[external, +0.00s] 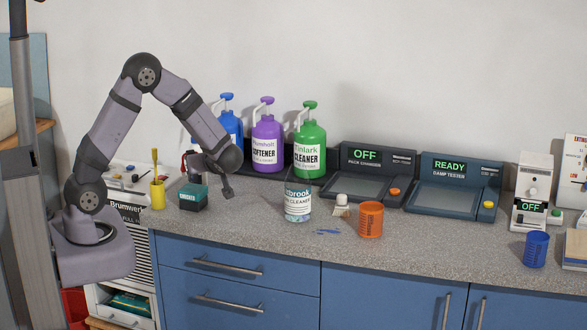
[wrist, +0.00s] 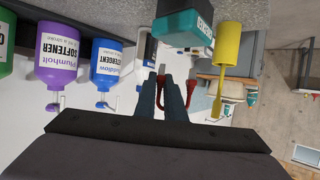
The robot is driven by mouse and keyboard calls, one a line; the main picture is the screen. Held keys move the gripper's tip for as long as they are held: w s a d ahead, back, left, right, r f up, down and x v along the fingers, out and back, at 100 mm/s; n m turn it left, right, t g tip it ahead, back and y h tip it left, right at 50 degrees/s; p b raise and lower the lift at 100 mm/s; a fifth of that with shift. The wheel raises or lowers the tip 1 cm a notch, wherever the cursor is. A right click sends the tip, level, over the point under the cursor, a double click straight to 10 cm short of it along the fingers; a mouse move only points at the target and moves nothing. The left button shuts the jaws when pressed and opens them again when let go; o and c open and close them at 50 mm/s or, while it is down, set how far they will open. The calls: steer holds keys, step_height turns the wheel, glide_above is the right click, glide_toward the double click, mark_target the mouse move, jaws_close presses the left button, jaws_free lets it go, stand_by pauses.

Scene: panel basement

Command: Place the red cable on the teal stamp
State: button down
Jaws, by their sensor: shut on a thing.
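My gripper (external: 190,161) points left, just above the stamp. In the wrist view my gripper (wrist: 168,80) has its fingers closed on the red cable (wrist: 190,92), which loops out beside one finger. In the external view the red cable (external: 184,158) is a small red bit at the fingertips, apart from the stamp. The fingers hide part of it.
A yellow cup (external: 158,196) with a brush stands left of the stamp. Blue (external: 231,126), purple (external: 267,145) and green (external: 309,148) bottles stand behind. A labelled tin (external: 298,204) and orange cup (external: 370,220) stand to the right. Counter between stamp and tin is clear.

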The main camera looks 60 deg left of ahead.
mark_target(205, 186)
steer(key=shift+f, duration=1.6)
steer(key=shift+f, duration=0.1)
steer(key=c, duration=1.8)
jaws_free()
steer(key=shift+c, duration=0.2)
steer(key=shift+d+r, duration=0.2)
steer(key=v, duration=1.1)
steer(key=shift+d+b, duration=0.3)
steer(key=shift+b, duration=0.15)
steer(key=shift+w+r, duration=0.1)
steer(key=shift+w, duration=0.05)
